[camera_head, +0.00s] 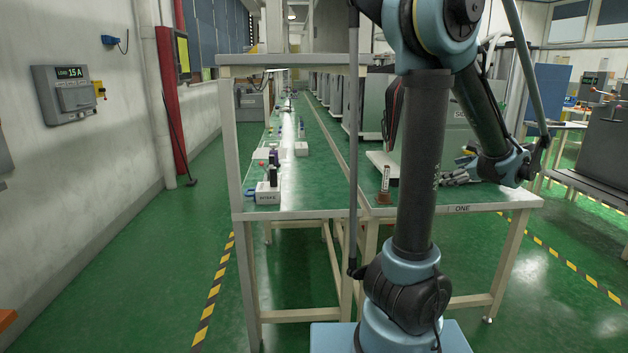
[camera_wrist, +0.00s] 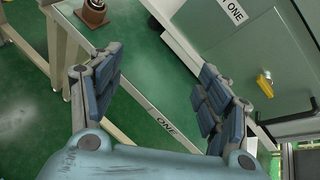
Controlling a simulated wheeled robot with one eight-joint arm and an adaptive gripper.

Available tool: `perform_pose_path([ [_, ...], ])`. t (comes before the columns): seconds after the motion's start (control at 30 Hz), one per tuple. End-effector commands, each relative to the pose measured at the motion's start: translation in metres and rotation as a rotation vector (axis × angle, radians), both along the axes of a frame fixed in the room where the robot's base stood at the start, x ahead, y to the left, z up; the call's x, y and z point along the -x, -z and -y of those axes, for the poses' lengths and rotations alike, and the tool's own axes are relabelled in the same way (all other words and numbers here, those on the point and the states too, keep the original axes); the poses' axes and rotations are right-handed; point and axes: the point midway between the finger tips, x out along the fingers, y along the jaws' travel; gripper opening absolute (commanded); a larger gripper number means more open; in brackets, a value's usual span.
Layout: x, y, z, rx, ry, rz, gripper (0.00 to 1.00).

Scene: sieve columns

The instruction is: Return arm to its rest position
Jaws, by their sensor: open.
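My arm rises in front of the bench in the head view, bends at the top and comes down on the right. My gripper (camera_head: 459,172) is at its end, over the right part of the bench and near its front edge. In the wrist view my gripper (camera_wrist: 160,62) has its two blue padded fingers spread wide apart, with nothing between them. The green bench top (camera_wrist: 175,85) and its edge labelled "ONE" show beyond the fingers. My upper arm hides part of the bench in the head view.
A small column with a brown base (camera_head: 384,194) stands on the bench left of my arm; it also shows in the wrist view (camera_wrist: 93,12). A grey cabinet (camera_head: 452,130) stands behind my gripper. Green floor (camera_head: 130,260) is clear at left.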

Motion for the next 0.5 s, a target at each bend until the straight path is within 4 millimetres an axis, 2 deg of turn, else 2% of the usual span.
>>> perform_pose_path([
  [0.03, 0.000, 0.003, -0.028, 0.056, -0.063, -0.019, 0.70],
  [0.2, 0.011, 0.019, -0.100, 0.263, -0.273, -0.070, 0.70],
  [0.37, 0.034, 0.037, -0.159, 0.455, -0.481, -0.101, 0.70],
  [0.5, 0.061, 0.053, -0.202, 0.622, -0.672, -0.114, 0.70],
])
